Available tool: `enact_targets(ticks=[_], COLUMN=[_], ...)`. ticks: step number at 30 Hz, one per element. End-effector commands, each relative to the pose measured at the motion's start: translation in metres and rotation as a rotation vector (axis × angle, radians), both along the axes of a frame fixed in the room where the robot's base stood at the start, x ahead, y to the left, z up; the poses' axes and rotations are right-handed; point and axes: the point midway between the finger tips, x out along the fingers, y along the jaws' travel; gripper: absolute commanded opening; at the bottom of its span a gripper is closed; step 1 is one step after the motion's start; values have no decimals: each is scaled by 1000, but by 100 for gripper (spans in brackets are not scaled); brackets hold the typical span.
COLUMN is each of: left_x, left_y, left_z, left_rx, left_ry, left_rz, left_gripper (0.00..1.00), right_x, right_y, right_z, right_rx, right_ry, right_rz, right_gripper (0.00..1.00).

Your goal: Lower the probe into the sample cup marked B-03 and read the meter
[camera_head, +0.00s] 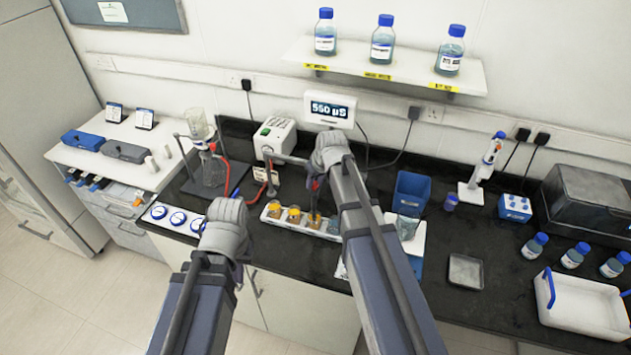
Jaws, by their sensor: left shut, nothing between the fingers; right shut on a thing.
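A white rack (266,216) holds a row of small cups with amber contents on the black bench; their labels are too small to read, so I cannot tell which is B-03. My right gripper (318,178) is shut on the probe (315,200), a slim dark piece mostly hidden by the hand. It points down at an amber cup (314,219) towards the right of the rack; I cannot tell how deep its tip is. The meter (331,110) on the wall shows a lit reading that looks like 550 µS.
A glass flask apparatus (208,165) and a white instrument (274,138) stand behind the rack. A blue bin (411,190), a beaker (407,227) and a grey tray (466,271) are to the right. A wall shelf (400,76) holds blue-capped bottles.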

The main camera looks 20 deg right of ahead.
Motion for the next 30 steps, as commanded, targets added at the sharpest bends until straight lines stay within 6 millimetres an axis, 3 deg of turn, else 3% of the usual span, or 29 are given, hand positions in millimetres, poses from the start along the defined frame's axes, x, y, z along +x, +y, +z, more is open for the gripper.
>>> enact_targets(ticks=[8,21,30], left_x=[0,-1,-1], left_y=[0,0,0], left_z=[5,62,62], left_rx=[0,1,0], left_ry=[0,2,3], left_rz=[0,0,1], left_gripper=[0,0,0], right_x=[0,0,1], right_y=[0,0,0], right_z=[5,62,63], right_rx=[0,0,0], right_ry=[0,0,-3], right_rz=[0,0,0], right_gripper=[0,0,0])
